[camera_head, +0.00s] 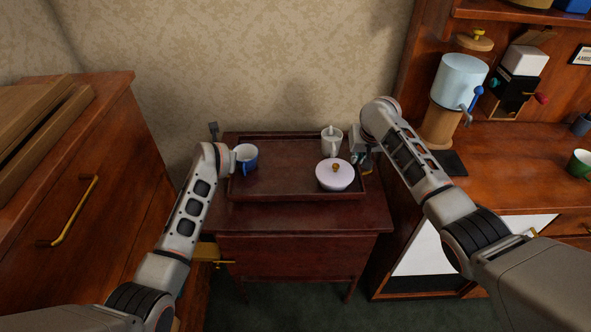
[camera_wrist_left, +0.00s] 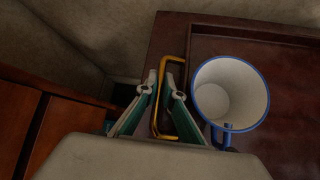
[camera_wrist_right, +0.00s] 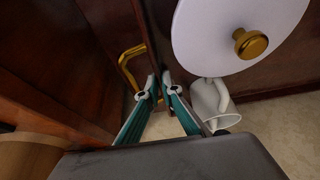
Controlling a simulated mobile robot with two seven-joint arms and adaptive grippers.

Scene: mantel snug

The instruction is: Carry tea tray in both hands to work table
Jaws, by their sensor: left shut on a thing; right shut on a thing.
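The tea tray (camera_head: 290,190) is dark red-brown with a raised rim. It sits at or just over the top of a small dark wooden cabinet (camera_head: 300,218); I cannot tell whether they touch. On it are a white mug with blue rim (camera_head: 246,158), a white jug (camera_head: 331,143) and a pale lidded pot with a brass knob (camera_head: 335,176). My left gripper (camera_wrist_left: 162,88) is shut on the brass handle (camera_wrist_left: 184,122) at the tray's left end, beside the mug. My right gripper (camera_wrist_right: 158,86) is shut at the right end's brass handle (camera_wrist_right: 125,68), near the pot and jug.
A wooden chest (camera_head: 75,170) with a brass pull stands at the left. At the right, a wooden counter (camera_head: 515,175) holds a dispenser (camera_head: 458,85) and a green mug (camera_head: 580,163). A papered wall (camera_head: 270,60) is close behind. Green floor shows in front.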

